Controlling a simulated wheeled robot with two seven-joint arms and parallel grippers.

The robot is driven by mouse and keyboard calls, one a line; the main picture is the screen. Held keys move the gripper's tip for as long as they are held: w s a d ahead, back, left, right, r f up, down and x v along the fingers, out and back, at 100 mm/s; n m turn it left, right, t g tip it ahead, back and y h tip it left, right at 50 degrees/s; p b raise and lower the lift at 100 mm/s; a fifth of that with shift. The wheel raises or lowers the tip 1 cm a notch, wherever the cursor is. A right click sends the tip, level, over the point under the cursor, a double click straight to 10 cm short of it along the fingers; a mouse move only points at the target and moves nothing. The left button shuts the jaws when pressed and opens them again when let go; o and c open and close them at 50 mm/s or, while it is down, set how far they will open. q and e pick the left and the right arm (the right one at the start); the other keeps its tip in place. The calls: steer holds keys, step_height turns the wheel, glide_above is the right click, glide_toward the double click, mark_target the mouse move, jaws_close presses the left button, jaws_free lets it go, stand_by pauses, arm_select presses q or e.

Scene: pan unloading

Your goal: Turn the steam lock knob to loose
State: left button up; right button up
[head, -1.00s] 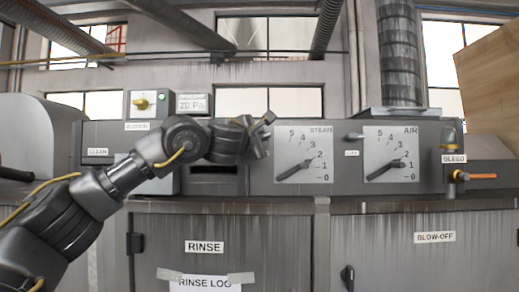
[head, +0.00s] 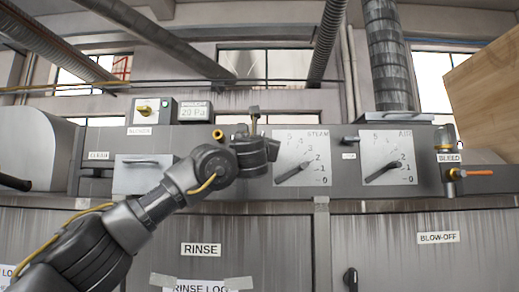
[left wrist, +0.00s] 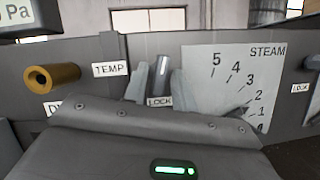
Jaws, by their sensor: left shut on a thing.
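The steam lock knob (left wrist: 162,70) is a grey lever, roughly upright, above a LOCK label (left wrist: 159,101) in the left wrist view. It sits just left of the STEAM dial (left wrist: 222,82). The dial also shows in the head view (head: 302,158), its pointer near the low end. My left gripper (left wrist: 160,84) is shut on the knob, with one finger on each side of it. In the head view the gripper (head: 254,122) stands at the dial's left edge and the knob cannot be told apart from it. My right gripper is in neither view.
A brass stub (left wrist: 52,78) by the TEMP label sticks out left of the gripper. The AIR dial (head: 388,158) and its horizontal lock lever (head: 352,138) lie to the right. An orange-handled BLEED valve (head: 455,172) juts out farther right. Cabinet doors (head: 245,232) fill the space below.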

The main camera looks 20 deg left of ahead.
arm_select(q)
steer(key=n+y+b, duration=0.1)
steer(key=n+y, duration=0.1)
steer(key=n, duration=0.2)
steer(key=shift+d, duration=0.1)
steer(key=shift+r+n+y, duration=0.1)
steer(key=shift+n+y, duration=0.2)
steer(key=shift+n, duration=0.2)
steer(key=o, duration=0.7)
